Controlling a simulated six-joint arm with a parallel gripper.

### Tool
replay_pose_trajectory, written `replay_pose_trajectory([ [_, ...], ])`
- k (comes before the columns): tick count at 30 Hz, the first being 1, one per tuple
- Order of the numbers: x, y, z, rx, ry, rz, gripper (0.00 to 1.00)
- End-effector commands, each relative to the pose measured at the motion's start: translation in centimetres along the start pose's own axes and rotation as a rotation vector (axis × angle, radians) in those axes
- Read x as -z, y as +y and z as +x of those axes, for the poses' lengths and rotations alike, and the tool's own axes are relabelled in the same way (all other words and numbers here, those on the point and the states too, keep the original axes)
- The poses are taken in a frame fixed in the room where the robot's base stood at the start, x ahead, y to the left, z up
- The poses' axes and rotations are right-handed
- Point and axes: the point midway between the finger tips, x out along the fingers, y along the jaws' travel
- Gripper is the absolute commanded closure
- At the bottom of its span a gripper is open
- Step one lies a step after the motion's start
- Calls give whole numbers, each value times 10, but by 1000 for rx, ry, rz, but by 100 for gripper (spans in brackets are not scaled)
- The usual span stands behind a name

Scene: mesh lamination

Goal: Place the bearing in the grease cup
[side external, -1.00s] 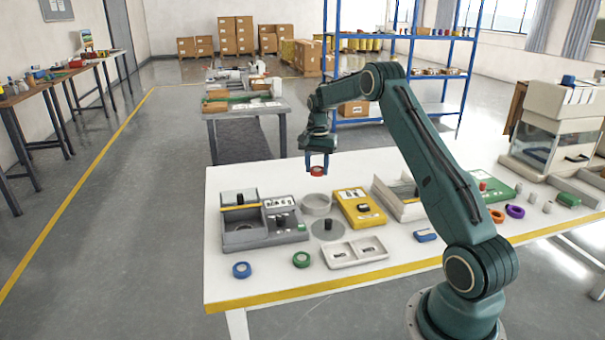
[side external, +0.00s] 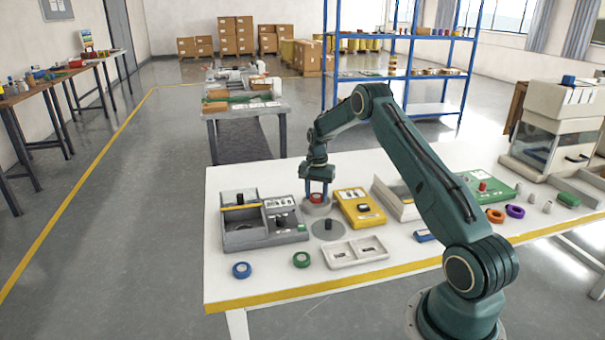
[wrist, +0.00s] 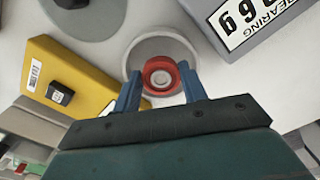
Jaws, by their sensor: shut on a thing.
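The bearing is a red ring with a pale centre (wrist: 161,77), and it also shows in the side external view (side external: 317,197). My gripper (wrist: 160,90) is shut on it, with one blue finger on each side. The grease cup (wrist: 139,49) is a round, light grey open cup; in the side external view (side external: 317,209) it stands on the white table between the grey device and the yellow device. In the wrist view the bearing appears within the cup's rim, near one side. I cannot tell whether it touches the cup's floor.
A grey device (side external: 265,233) labelled BEARING stands left of the cup and a yellow device (side external: 358,207) right of it. A grey disc with a dark knob (side external: 328,229) and a two-part tray (side external: 355,252) lie in front.

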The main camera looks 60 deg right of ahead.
Motion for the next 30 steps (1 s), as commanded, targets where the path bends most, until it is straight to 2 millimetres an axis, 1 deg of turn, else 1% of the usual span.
replay_pose_trajectory([
  [1,0,0,7,-2,-2,0,82],
  [3,0,0,14,-1,-1,0,82],
  [6,0,0,20,0,0,0,82],
  [20,0,0,24,0,0,0,82],
  [21,0,0,24,0,0,0,50],
  [22,0,0,24,0,0,0,49],
  [30,0,0,24,0,0,0,49],
])
